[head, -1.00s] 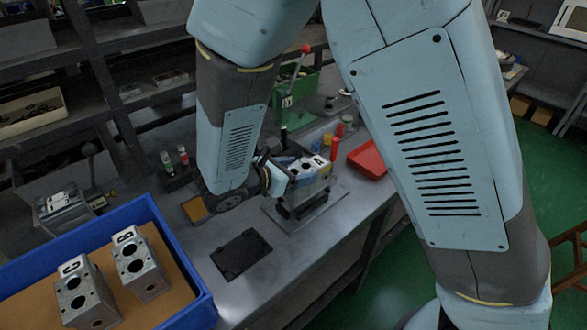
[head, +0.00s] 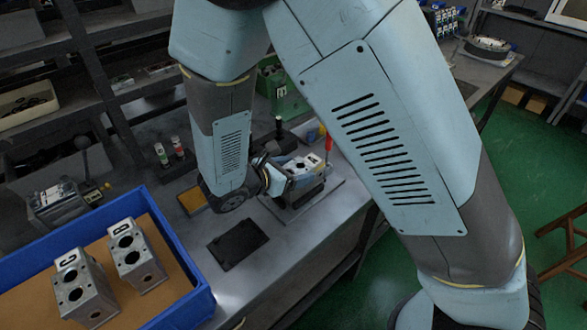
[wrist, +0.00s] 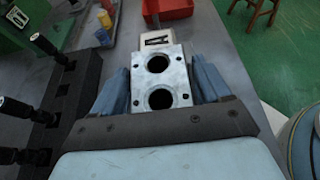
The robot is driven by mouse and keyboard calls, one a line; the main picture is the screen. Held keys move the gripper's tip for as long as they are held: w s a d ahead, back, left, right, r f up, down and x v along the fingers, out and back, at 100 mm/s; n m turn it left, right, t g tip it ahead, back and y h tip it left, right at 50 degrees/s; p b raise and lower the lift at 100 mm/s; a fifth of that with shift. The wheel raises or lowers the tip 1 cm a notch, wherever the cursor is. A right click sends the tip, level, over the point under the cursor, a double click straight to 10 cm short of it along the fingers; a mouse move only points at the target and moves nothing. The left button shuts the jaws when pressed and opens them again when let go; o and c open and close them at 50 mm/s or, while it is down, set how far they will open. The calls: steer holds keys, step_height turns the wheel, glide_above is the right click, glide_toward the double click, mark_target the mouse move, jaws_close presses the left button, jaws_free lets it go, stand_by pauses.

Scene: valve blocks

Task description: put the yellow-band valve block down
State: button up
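The valve block (head: 303,166) is a pale metal block with two round bores in its top and a label tag. In the wrist view the block (wrist: 160,82) sits between my gripper's blue fingers, the tag reading "A" beyond it. My gripper (head: 292,172) is shut on it, one finger along each side. In the head view the block is upright, low over a dark fixture on a flat plate (head: 334,187). I cannot tell whether its underside rests there. A yellow band is not clearly visible.
A blue bin (head: 178,245) at lower left holds two other valve blocks (head: 138,255) (head: 82,285). A black pad (head: 237,248) lies on the grey bench.

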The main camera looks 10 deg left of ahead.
steer(key=shift+o, duration=1.4)
steer(key=shift+s, duration=0.1)
steer(key=shift+a+r, duration=0.1)
steer(key=v, duration=1.2)
steer(key=w+d+r+m+g+y, duration=0.1)
steer(key=w+d+r+m+g, duration=0.2)
steer(key=d, duration=0.4)
steer(key=w+d+r+m+g+y, duration=0.1)
steer(key=d+r+m+g, duration=0.1)
steer(key=d+r+m, duration=0.4)
steer(key=w+d+r+m+g+y, duration=0.1)
steer(key=w+d+r+m+g, duration=0.2)
steer(key=d, duration=0.6)
steer(key=s+d+r+m+t+y, duration=0.1)
steer(key=s+d+r+m+y, duration=0.2)
steer(key=d+m, duration=0.5)
steer(key=s+d+r+m+t+y, duration=0.2)
steer(key=s+d+r+m, duration=0.4)
steer(key=d+r+m, duration=0.1)
steer(key=shift+s+d+r+m+y, duration=0.3)
steer(key=shift+d+m+y, duration=0.1)
steer(key=shift+d+m, duration=0.15)
